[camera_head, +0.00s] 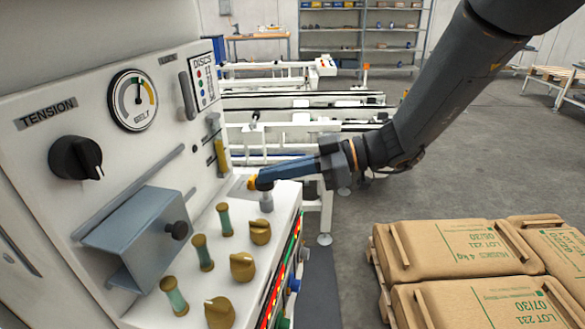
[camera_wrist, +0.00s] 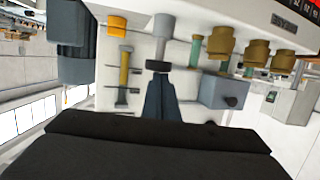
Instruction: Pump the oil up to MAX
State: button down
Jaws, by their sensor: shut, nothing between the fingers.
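A grey upright post with a black collar (camera_wrist: 158,66), apparently the oil pump, stands on the white machine's ledge. Its grey body shows below my gripper in the head view (camera_head: 266,203). My gripper (camera_head: 262,182) is shut and empty, with its tips at the post's top. In the wrist view the shut fingers (camera_wrist: 160,82) meet the collar; I cannot tell whether they press on it. A sight tube (camera_head: 219,155) on the panel shows yellow oil in its lower part, a clearer part above. It also shows in the wrist view (camera_wrist: 124,70). Its marks are unreadable.
A yellow cap (camera_wrist: 117,25) sits on the ledge beside the post. Several brass knobs (camera_head: 242,266) and green-and-brass posts (camera_head: 203,252) stand nearer on the ledge. A grey box (camera_head: 145,235) juts from the panel.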

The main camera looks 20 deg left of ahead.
jog(key=shift+d+f+b, duration=0.1)
jog(key=shift+f+b, duration=1.2)
jog(key=shift+b, duration=0.1)
jog(key=w+d+r+b, duration=0.2)
jog(key=w+d+r, duration=0.1)
jog(key=d+r, duration=0.4)
jog(key=shift+d, duration=0.9)
jog(key=shift+w+d, duration=0.15)
jog(key=shift+w, duration=0.05)
